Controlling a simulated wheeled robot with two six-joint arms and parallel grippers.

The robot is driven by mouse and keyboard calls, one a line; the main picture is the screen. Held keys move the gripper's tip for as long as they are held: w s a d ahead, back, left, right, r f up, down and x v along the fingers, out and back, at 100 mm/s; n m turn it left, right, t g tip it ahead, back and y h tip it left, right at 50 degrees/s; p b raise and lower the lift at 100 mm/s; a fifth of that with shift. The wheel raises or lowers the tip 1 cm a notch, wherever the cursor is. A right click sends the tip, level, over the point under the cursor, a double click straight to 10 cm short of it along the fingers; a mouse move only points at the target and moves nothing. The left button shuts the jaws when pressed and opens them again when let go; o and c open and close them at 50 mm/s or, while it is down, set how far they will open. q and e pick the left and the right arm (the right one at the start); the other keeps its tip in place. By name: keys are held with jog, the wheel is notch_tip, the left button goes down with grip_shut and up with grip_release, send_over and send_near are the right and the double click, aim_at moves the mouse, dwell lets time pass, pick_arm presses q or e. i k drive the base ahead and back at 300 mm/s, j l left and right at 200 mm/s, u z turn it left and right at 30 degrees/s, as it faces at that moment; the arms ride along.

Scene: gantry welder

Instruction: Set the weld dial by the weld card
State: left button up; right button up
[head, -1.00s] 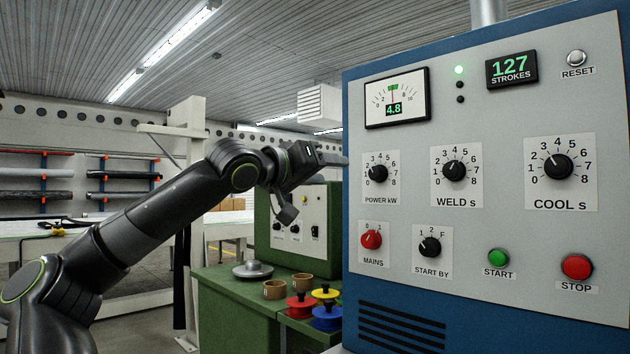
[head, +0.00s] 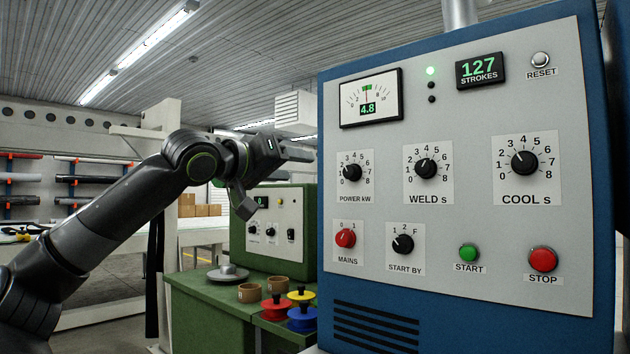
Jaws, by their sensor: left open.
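The weld dial (head: 427,168), labelled WELD s, is a black round knob on a white plate with a scale from 0 to 8. It sits in the middle of the upper dial row, and its mark points roughly upward; I cannot read the exact value. My left gripper (head: 272,180) is open and empty, left of the control panel (head: 470,215) and apart from the weld dial. One finger points right toward the panel's edge, the other hangs lower. No weld card can be made out. My right gripper is not in view.
The POWER kW dial (head: 351,172) and COOL s dial (head: 524,163) flank the weld dial. Below are the red MAINS knob (head: 345,238), START BY knob (head: 402,243), green START button (head: 468,252) and red STOP button (head: 542,260). A green bench (head: 210,310) holds spools and cups.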

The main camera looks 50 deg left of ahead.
aim_at(425, 168)
jog(key=k+j, duration=0.75)
jog(key=j, duration=0.2)
